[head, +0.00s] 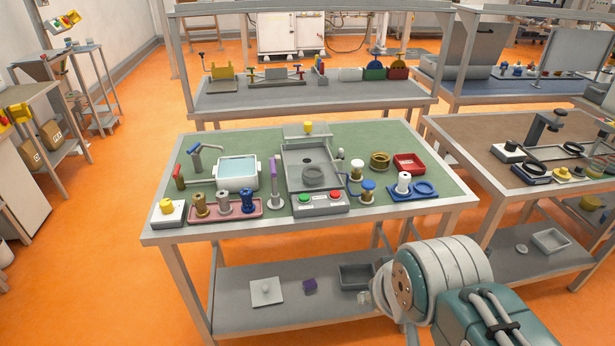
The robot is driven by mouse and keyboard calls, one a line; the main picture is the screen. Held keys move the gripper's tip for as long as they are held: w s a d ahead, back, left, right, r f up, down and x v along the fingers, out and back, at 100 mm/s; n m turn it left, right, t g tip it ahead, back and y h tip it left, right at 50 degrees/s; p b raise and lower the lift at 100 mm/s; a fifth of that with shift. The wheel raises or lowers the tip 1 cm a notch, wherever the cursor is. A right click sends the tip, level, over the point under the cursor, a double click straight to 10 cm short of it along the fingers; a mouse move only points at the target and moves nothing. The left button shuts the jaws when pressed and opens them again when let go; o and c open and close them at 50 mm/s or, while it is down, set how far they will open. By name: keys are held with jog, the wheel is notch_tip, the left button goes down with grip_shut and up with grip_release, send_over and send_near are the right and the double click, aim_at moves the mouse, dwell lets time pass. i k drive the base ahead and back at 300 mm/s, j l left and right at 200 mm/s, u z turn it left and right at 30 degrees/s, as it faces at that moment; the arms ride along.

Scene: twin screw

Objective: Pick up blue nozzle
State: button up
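The blue nozzle (248,202) stands upright at the right end of a pink tray (225,213), at the front left of the green-topped table (400,138). A grey nozzle (223,203) and a brass nozzle (200,206) stand in a row to its left on the same tray. Part of my arm shows at the lower right, in front of the table and apart from the blue nozzle. I cannot make out my gripper's fingers in this view. Nothing covers the blue nozzle.
A purple-topped post (275,185) stands just right of the blue nozzle. A water basin (238,173) is behind it. A yellow-button box (167,213) sits left of the tray. A button panel (320,203) and a blue tray (413,190) are to the right.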

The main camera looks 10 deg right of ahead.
aim_at(246, 193)
jog(key=i+j, duration=1)
